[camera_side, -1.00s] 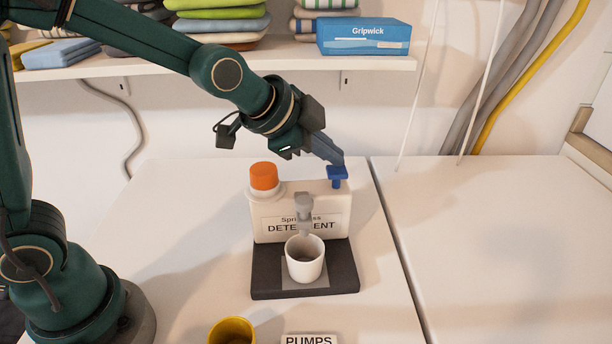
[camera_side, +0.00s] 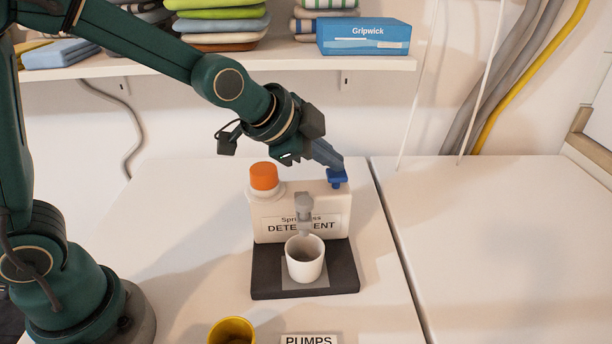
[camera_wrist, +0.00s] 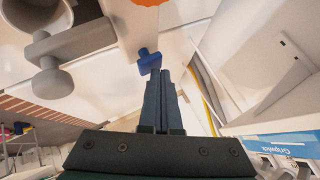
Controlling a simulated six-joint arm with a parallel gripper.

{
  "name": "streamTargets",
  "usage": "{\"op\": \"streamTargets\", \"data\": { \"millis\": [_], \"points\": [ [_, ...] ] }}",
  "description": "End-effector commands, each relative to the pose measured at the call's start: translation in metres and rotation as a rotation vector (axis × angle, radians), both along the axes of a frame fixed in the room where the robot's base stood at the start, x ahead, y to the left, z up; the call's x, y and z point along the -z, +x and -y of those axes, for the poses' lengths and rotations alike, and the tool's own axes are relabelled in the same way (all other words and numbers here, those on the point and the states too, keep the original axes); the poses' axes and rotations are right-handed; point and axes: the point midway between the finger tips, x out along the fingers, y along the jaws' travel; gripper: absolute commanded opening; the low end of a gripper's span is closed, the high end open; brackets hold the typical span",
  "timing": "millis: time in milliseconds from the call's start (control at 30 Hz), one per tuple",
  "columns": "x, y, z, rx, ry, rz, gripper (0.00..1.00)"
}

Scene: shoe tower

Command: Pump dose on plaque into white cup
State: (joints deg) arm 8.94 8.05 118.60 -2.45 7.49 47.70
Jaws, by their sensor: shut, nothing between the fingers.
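A white detergent dispenser (camera_side: 285,208) stands on the table with an orange cap (camera_side: 264,176), a grey spout (camera_side: 304,205) and a blue pump head (camera_side: 338,178) at its top right. My gripper (camera_side: 340,167) is shut and empty, its fingertips against the top of the pump head; the wrist view also shows the fingertips (camera_wrist: 157,75) at the blue pump head (camera_wrist: 149,60). The white cup (camera_side: 305,265) stands upright under the spout.
A dark base tray (camera_side: 340,272) lies under the cup. A yellow cup (camera_side: 232,328) stands at the front, partly cut off. A shelf (camera_side: 270,64) with folded cloths and a blue Gripwick box (camera_side: 364,37) is behind. The table at right is clear.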

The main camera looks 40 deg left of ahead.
Motion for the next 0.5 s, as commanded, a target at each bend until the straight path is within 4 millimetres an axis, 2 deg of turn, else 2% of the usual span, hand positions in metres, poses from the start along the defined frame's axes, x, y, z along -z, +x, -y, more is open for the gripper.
{"op": "streamTargets", "data": {
  "millis": [500],
  "points": [
    [0.0064, -0.0004, -0.0001, -0.001, 0.001, -0.003, 0.0]
  ]
}}
